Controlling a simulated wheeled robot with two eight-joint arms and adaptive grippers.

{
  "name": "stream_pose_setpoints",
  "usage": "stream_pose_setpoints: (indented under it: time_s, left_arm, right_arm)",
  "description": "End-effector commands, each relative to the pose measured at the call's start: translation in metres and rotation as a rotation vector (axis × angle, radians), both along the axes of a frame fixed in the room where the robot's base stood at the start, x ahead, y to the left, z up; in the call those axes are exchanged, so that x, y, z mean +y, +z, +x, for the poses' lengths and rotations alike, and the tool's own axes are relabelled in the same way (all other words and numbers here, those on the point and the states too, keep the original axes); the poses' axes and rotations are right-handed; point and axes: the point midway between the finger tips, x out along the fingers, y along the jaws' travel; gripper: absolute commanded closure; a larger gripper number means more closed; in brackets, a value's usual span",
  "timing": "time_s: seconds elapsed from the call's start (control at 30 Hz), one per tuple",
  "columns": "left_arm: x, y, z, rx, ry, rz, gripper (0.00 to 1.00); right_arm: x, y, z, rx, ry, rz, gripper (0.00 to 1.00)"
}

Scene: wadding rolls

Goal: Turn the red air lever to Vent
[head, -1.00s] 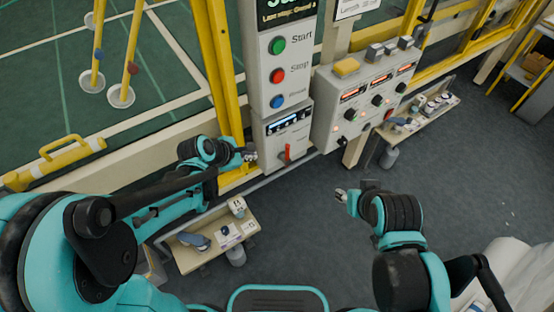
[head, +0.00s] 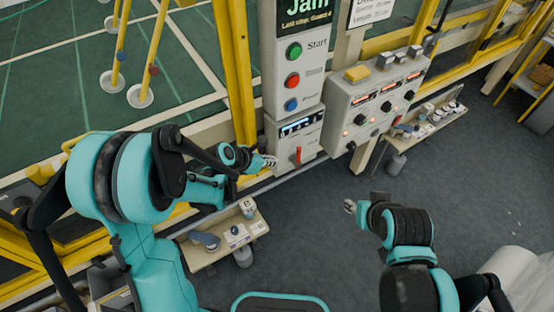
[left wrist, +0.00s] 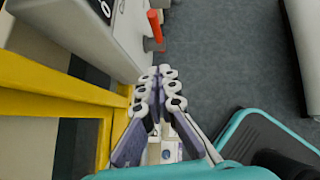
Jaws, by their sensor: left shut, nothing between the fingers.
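The red air lever (head: 298,155) stands upright on the lower front of a grey panel box (head: 303,127) in the head view. In the left wrist view the lever (left wrist: 155,26) sticks out from the panel's side, beyond the fingertips. My left gripper (head: 272,160) is shut and empty, just left of the lever and apart from it. In the left wrist view its fingers (left wrist: 158,80) lie together, pointing at the panel. My right gripper (head: 350,206) is out over the floor, right of and below the lever; its fingers are too small to tell their state.
Start, stop and reset-type buttons (head: 292,80) sit above the lever. A control box with knobs (head: 375,105) is to the right. A yellow post (head: 238,75) stands left of the panel. A small shelf (head: 215,250) is below. The floor (head: 310,220) in front is clear.

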Motion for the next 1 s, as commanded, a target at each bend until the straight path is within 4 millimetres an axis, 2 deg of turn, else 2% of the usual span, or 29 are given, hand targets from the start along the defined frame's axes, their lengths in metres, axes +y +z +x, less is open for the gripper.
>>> stream_pose_setpoints:
  time_s: [0.2, 0.4, 0.63, 1.0]
  left_arm:
    - [-0.023, -0.037, 0.024, 0.000, -0.004, 0.001, 1.00]
    - [-0.043, -0.063, 0.045, 0.000, -0.004, 0.001, 1.00]
    - [-0.062, -0.059, 0.067, 0.000, -0.002, 0.001, 1.00]
    - [-0.066, -0.058, 0.072, 0.000, -0.001, 0.001, 1.00]
  right_arm:
    - [0.000, -0.020, 0.000, 0.000, 0.000, 0.000, 0.60]
    - [0.000, -0.032, 0.000, 0.000, 0.000, 0.000, 0.60]
    - [0.000, -0.038, 0.000, 0.000, 0.000, 0.000, 0.60]
    - [0.000, -0.039, 0.000, 0.000, 0.000, 0.000, 0.60]
